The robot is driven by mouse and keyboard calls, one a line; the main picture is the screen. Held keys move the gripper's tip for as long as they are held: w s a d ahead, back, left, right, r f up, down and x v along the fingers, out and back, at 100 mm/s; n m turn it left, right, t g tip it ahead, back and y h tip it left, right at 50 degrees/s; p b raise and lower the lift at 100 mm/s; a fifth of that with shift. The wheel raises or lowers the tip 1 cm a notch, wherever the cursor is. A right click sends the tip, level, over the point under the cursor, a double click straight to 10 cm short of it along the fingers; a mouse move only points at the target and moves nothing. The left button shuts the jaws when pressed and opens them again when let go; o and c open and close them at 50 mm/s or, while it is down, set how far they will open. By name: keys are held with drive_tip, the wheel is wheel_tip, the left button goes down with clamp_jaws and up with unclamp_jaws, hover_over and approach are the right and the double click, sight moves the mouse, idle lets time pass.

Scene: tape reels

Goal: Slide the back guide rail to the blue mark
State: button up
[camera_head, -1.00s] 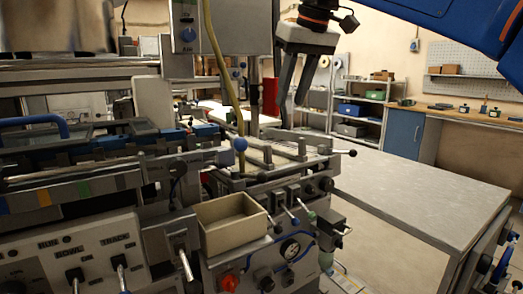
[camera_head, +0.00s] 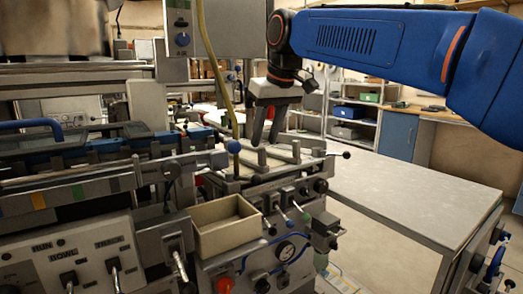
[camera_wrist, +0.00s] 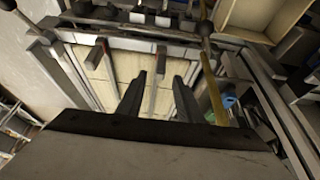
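My gripper (camera_head: 265,145) hangs fingers-down over the pale bed (camera_head: 275,165) of the machine, held by the blue arm from the upper right. Its two dark fingers are apart, with nothing seen gripped. In the wrist view, my gripper (camera_wrist: 159,80) has a grey bar-shaped rail (camera_wrist: 161,60) lying between its fingertips in the picture; I cannot tell whether it touches them. Another rail (camera_wrist: 95,54) lies to its left on the cream bed (camera_wrist: 128,78). I cannot tell which is the back guide rail. I cannot make out a blue mark on the bed.
A yellow cable (camera_head: 214,75) hangs just left of my gripper, under a grey control box (camera_head: 182,40). An empty open tray (camera_head: 228,243) sits at the machine's front. Levers with knobs (camera_head: 234,147) rise at the bed's edges. A bare grey table (camera_head: 410,200) stands right.

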sight(262, 149)
drive_tip(key=shift+x, duration=2.55)
drive_tip(key=shift+c, duration=0.4)
clamp_jaws()
